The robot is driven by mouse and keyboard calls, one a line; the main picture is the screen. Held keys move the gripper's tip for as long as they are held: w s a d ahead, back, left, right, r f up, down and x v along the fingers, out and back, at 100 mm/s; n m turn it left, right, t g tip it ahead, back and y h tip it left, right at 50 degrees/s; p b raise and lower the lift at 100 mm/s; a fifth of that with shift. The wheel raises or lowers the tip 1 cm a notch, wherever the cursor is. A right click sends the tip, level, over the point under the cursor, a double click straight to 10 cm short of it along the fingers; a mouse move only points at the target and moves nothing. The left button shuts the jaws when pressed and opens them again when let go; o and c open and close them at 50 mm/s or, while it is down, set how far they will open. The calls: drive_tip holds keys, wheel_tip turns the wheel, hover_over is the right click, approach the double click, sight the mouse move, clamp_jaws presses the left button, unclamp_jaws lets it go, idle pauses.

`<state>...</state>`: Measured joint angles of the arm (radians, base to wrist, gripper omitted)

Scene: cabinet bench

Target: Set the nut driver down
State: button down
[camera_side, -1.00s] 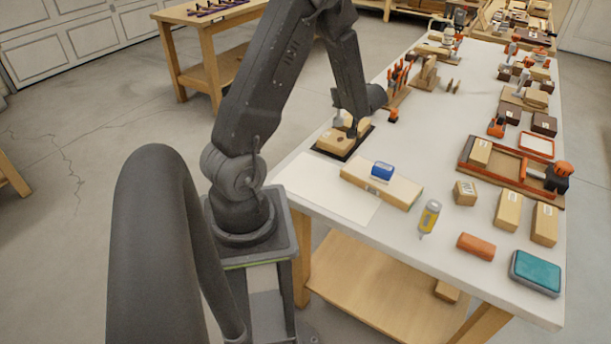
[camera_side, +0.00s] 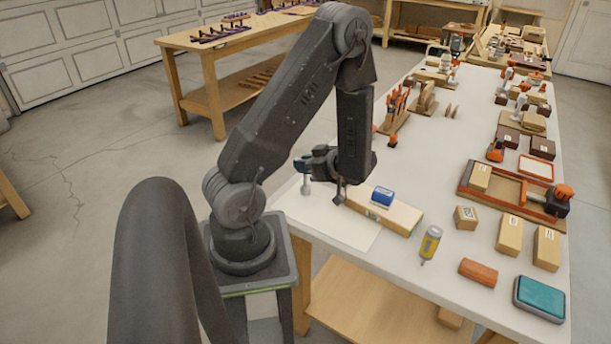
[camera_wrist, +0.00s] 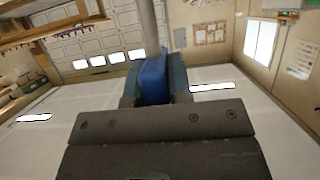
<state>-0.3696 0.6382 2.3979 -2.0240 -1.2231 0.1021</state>
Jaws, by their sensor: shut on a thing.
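In the wrist view the blue handle (camera_wrist: 153,82) sits between the fingers, with a grey shaft running up past the top edge. I cannot tell whether the lower end touches anything. My forearm hides part of the bench behind the gripper.
Much of the white sheet is clear.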

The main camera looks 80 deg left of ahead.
sight(305, 178)
drive_tip(key=shift+f, duration=1.5)
drive_tip(key=c, duration=1.1)
unclamp_jaws()
drive_tip(key=shift+f, duration=0.15)
drive_tip(key=shift+o, duration=0.2)
